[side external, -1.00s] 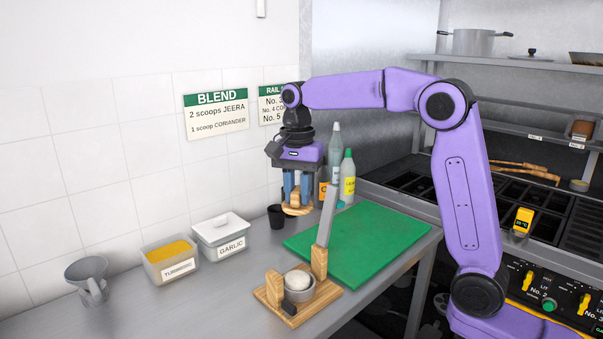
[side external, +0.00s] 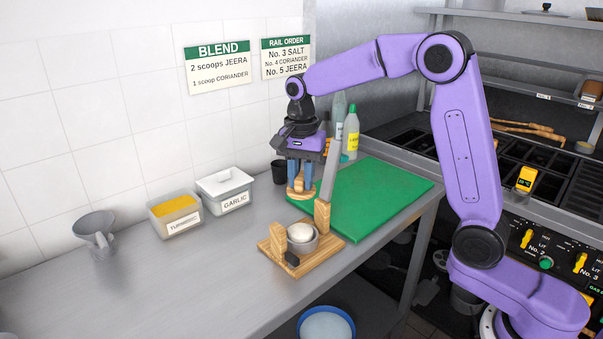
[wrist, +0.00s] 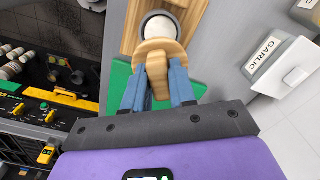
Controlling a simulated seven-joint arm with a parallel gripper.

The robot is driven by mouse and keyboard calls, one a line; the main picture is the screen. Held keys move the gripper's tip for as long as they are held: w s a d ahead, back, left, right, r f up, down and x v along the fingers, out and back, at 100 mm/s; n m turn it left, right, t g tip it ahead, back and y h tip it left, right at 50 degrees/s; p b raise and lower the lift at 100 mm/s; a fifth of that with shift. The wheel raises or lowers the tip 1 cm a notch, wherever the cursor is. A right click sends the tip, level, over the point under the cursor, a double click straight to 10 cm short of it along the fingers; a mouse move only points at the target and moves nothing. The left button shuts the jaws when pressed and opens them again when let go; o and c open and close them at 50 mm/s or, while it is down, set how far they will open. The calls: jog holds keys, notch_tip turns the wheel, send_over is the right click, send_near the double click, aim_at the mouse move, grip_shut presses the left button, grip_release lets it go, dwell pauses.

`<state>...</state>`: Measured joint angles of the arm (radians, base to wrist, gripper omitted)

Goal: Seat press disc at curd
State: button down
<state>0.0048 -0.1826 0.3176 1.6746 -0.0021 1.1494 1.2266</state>
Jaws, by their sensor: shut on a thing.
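My gripper (side external: 301,181) is shut on the upright knob of the round wooden press disc (side external: 301,193). The wrist view shows the disc (wrist: 139,60) between the blue fingers. The white curd (side external: 300,231) sits in a small grey cup (side external: 303,246) on the wooden press base (side external: 320,256). The disc is above the curd and apart from it in the side view. In the wrist view the disc hides part of the cup, and the curd (wrist: 160,26) shows beyond it. A grey lever (side external: 328,172) stands raised from the wooden post (side external: 322,216).
A green board (side external: 375,205) lies behind the press. Bottles (side external: 351,133) and a black cup (side external: 278,172) stand near the wall. Turmeric (side external: 176,215) and garlic (side external: 225,192) tubs and a grey jug (side external: 97,236) are at left. The counter's front left is clear.

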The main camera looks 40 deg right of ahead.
jog(key=shift+f, duration=3.5)
jog(key=shift+f, duration=1.6)
jog(key=c, duration=0.8)
grip_release()
jog(key=shift+c, duration=0.2)
jog(key=shift+r, duration=4.05)
jog(key=shift+a, duration=0.1)
